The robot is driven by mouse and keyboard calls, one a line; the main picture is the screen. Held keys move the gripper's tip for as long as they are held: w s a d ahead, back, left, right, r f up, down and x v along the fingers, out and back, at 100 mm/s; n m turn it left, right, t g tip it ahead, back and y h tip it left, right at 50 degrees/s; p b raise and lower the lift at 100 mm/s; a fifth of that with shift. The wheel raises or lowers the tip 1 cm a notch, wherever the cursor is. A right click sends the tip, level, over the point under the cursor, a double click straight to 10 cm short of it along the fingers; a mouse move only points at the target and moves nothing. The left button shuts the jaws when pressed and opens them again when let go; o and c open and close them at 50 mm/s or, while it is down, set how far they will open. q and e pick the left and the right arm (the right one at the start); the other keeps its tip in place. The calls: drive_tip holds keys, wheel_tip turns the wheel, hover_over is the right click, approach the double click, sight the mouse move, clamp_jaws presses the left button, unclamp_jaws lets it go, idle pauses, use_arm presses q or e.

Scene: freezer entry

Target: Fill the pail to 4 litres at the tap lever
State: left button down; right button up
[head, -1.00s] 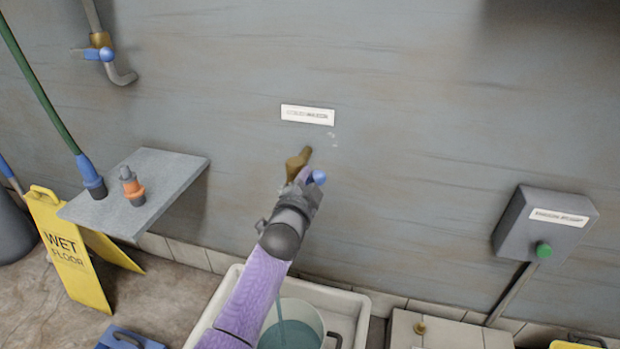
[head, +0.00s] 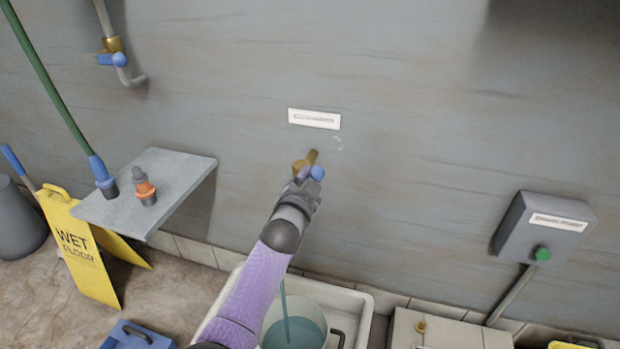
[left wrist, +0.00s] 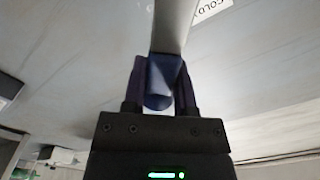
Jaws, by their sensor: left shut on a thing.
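The brass tap (head: 306,162) juts from the wall below a white label (head: 314,119). My left gripper (head: 308,182) is at the tap, shut on its blue-ended lever (head: 317,173). The left wrist view shows the blue lever end (left wrist: 159,82) between the two fingers. A stream of water (head: 284,305) falls into the pail (head: 322,316), which stands in the white sink (head: 358,305). Bluish water (head: 295,335) shows in the pail; I cannot read its level. My left forearm hides part of the pail and sink. My right gripper is not in view.
A grey shelf (head: 185,172) with an orange-and-grey fitting (head: 145,188) juts out at left. A yellow wet-floor sign (head: 82,250) stands below it. A second tap (head: 115,60) is high left. A grey box with a green button (head: 542,253) is at right.

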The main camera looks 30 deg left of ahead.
use_arm(q)
drive_tip(key=shift+c, duration=2)
unclamp_jaws()
drive_tip(key=p+v, duration=0.5)
drive_tip(key=v, duration=0.5)
